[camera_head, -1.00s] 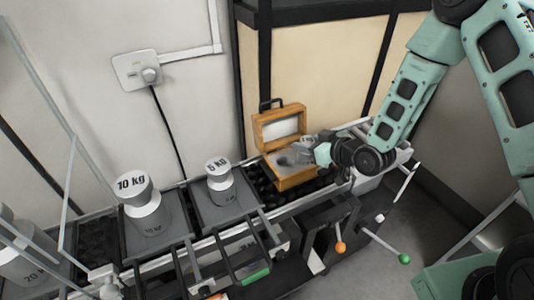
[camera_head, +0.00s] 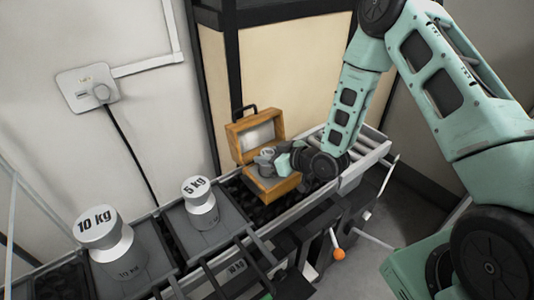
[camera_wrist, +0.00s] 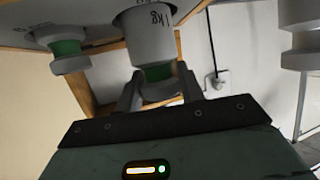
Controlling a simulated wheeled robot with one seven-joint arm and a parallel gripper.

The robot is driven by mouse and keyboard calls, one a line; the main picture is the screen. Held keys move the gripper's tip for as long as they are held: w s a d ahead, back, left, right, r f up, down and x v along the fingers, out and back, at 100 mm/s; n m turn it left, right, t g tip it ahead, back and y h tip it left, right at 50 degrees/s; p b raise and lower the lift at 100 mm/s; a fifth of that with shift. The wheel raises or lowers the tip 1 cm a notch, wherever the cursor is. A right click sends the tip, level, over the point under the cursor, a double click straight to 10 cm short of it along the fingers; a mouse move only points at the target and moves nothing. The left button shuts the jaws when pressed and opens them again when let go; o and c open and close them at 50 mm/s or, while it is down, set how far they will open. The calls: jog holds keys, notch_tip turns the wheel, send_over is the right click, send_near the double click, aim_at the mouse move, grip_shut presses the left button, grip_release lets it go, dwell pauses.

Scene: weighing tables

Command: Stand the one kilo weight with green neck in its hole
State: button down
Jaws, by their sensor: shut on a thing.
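The one kilo weight with green neck (camera_wrist: 150,36) is grey, with "1 kg" on its side. My gripper (camera_wrist: 158,90) is shut on it, one finger on each side of its lower end in the wrist view. In the head view my gripper (camera_head: 281,160) reaches in from the right and the held weight (camera_head: 265,157) is at the open wooden box (camera_head: 278,190). I cannot tell whether the weight touches the box, and its hole is not clearly visible.
Another green-necked weight (camera_wrist: 67,52) shows left of the held one in the wrist view. The 5 kg weight (camera_head: 200,205) and 10 kg weight (camera_head: 112,245) stand on dark plates left of the box. The raised lid (camera_head: 262,132) stands behind. Rollers (camera_head: 362,152) lie to the right.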

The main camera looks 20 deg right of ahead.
aim_at(265, 170)
jog(key=shift+f+b, duration=0.95)
jog(key=shift+f, duration=0.65)
jog(key=shift+f, duration=0.15)
jog(key=c, duration=0.9)
grip_release()
